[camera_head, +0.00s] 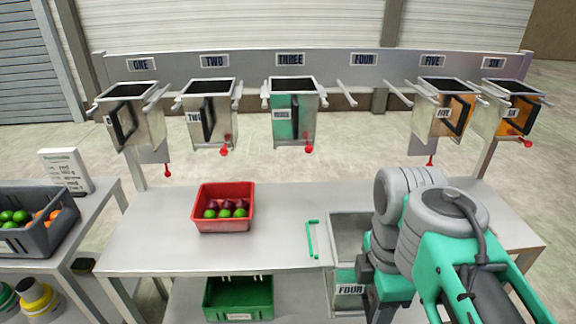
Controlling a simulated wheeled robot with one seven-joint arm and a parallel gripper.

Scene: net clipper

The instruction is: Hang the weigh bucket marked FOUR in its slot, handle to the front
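The weigh bucket marked FOUR (347,277) is a grey metal box, open at the top. It stands upright at the table's front, its FOUR label facing me. The slot under the FOUR sign (364,59) is empty, with a left rail (346,92) and a right rail (398,93) sticking out from the beam. My gripper (382,310) is at the bucket's right front, mostly hidden by my wrist. I cannot tell whether its fingers are open or touch the bucket.
Buckets hang at ONE (146,124), TWO (222,122), THREE (308,117), FIVE (429,122) and SIX (491,118). A green crate (238,302) sits below.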

